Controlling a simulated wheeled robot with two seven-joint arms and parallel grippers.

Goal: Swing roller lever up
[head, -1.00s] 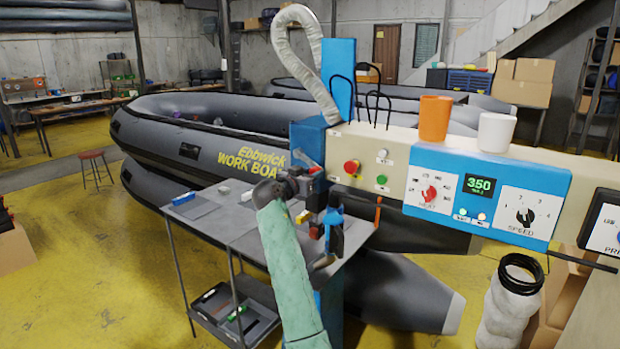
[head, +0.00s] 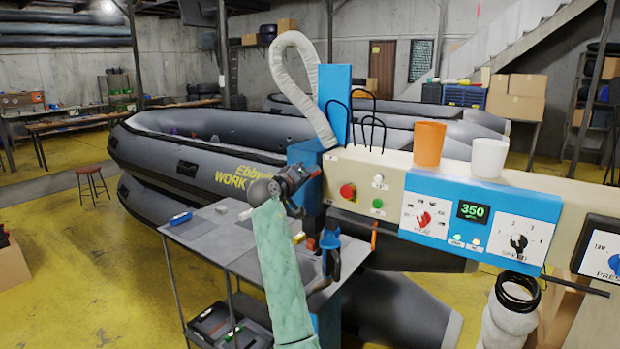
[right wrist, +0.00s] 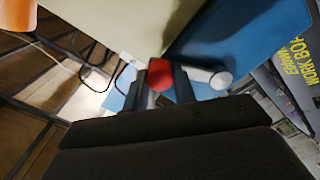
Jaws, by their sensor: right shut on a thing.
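The welding machine (head: 385,180) stands at the right of the head view, with a blue housing at its left end. My right gripper (head: 300,182) is beside that housing, above the grey worktable (head: 210,235). In the right wrist view, my right gripper (right wrist: 170,82) has its fingers around a red knob (right wrist: 160,76), which I take to be the roller lever's end. A pale round-ended bar (right wrist: 220,78) shows just right of the fingers. In the head view, the gripper hides most of the lever. The left gripper is not in view.
An orange cup (head: 429,143) and a white cup (head: 489,157) stand on the machine's top. A red button (head: 347,191) and a green button (head: 377,203) are close right of the gripper. A grey inflatable boat (head: 200,150) lies behind the table.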

